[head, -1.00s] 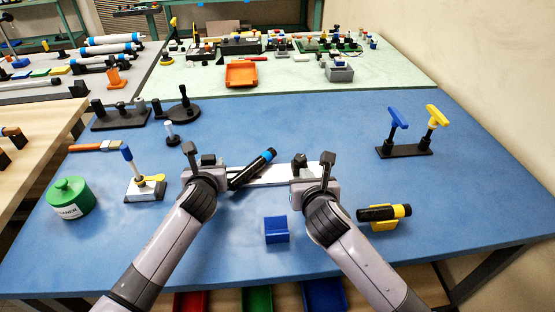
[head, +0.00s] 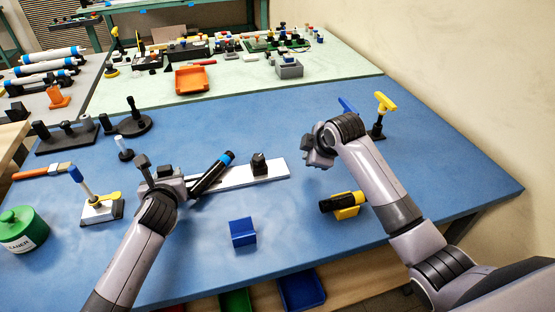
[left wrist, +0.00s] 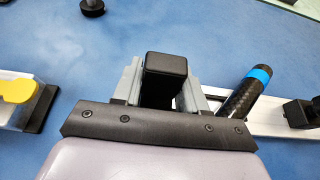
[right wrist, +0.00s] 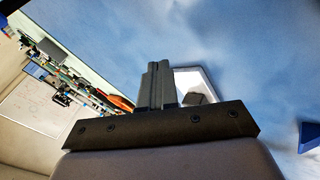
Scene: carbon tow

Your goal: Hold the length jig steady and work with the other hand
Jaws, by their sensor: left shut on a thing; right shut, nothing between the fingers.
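The length jig (head: 240,175) is a white bar lying on the blue table, with a black block (head: 259,163) near its right end. My left gripper (head: 157,172) is shut on the black block at the jig's left end (left wrist: 165,72). A black tube with a blue band (head: 212,173) lies slantwise across the bar; it also shows in the left wrist view (left wrist: 246,93). My right gripper (head: 318,150) is shut and empty, right of the jig and apart from it. The right wrist view shows its closed fingers (right wrist: 157,85).
A yellow T-handled tool (head: 384,104) stands behind my right arm, which hides most of a blue one.

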